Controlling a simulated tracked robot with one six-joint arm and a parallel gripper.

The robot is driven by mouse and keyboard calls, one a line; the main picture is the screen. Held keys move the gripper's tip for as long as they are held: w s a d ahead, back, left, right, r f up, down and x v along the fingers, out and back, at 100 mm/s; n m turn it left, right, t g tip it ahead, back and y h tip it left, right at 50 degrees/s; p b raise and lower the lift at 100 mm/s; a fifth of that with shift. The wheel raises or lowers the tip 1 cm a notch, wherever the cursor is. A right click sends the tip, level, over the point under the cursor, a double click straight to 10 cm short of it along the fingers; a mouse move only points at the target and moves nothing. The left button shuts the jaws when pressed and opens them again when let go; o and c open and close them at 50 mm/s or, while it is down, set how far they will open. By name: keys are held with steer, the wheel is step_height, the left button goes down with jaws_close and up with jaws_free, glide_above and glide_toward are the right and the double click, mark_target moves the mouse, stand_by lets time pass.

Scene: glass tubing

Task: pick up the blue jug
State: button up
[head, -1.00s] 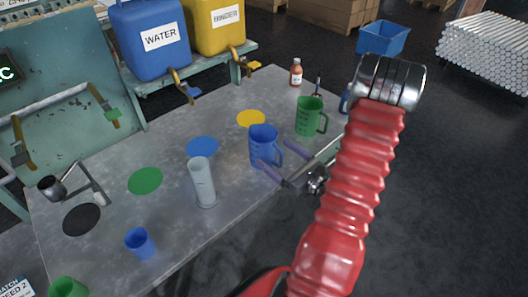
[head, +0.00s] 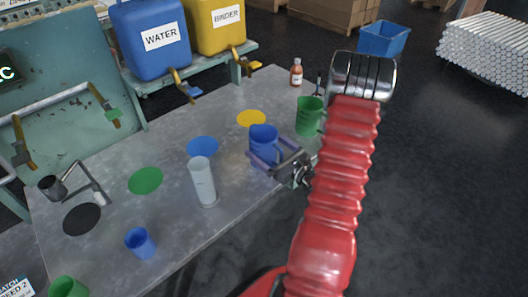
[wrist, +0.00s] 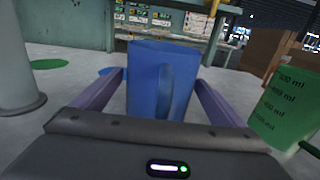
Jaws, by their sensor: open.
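The blue jug (head: 263,140) stands upright on the grey table, and its handle faces my gripper. In the wrist view the blue jug (wrist: 160,75) is centred between the two purple fingers. My gripper (head: 264,158) is open, with a finger on either side of the jug's lower part. In the wrist view a gap shows between the jug and the right finger; I cannot tell whether the left finger touches it. The jug's base is hidden behind my gripper (wrist: 163,100).
A green jug (head: 309,115) stands close to the right, also in the wrist view (wrist: 285,105). A clear cylinder (head: 203,182) stands to the left. A small blue cup (head: 139,243) is nearer the front edge. Blue, green, yellow and black discs mark the table.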

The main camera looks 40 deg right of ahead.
steer(key=shift+w, duration=0.4)
steer(key=c, duration=1.1)
